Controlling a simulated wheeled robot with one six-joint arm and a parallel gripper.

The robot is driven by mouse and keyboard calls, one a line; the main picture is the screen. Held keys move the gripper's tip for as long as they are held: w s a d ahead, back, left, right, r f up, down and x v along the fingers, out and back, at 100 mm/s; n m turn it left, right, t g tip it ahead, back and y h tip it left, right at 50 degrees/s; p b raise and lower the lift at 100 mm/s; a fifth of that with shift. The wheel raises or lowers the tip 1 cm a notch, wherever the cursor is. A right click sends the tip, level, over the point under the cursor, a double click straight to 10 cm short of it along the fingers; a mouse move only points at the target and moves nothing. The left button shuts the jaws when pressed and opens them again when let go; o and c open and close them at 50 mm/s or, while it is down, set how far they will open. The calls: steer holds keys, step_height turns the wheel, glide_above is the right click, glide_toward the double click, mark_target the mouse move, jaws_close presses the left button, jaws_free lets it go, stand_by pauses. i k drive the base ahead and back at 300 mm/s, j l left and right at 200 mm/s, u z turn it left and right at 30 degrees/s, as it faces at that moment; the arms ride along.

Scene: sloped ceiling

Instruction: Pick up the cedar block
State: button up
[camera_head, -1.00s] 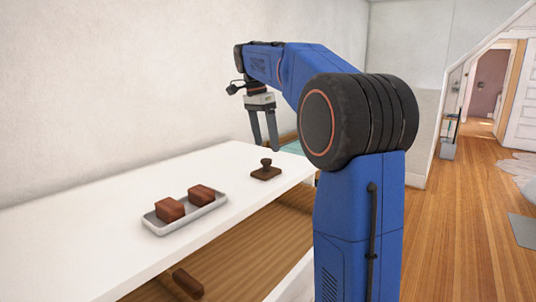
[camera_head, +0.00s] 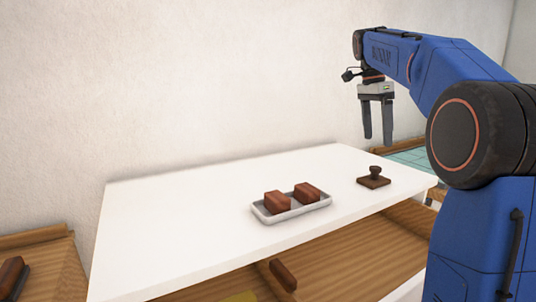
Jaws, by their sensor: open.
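Two reddish-brown wooden blocks sit side by side in a shallow grey tray (camera_head: 262,217) on the white tabletop. One is the left block (camera_head: 277,202), the other the right block (camera_head: 307,192). I cannot tell from the picture which wood each is, so either may be the cedar block. My gripper (camera_head: 377,142) points down, open and empty. It hangs well above the table's back right part, to the right of the tray and apart from both blocks.
A dark brown stamp-like piece with a knob (camera_head: 374,179) stands on the white table (camera_head: 170,220), right of the tray. Below the table is an open wooden drawer or shelf (camera_head: 345,255) with a brown handle (camera_head: 283,275). Another wooden unit (camera_head: 45,255) is at far left. The left tabletop is clear.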

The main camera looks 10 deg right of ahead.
mark_target(276, 202)
steer(key=k, duration=1)
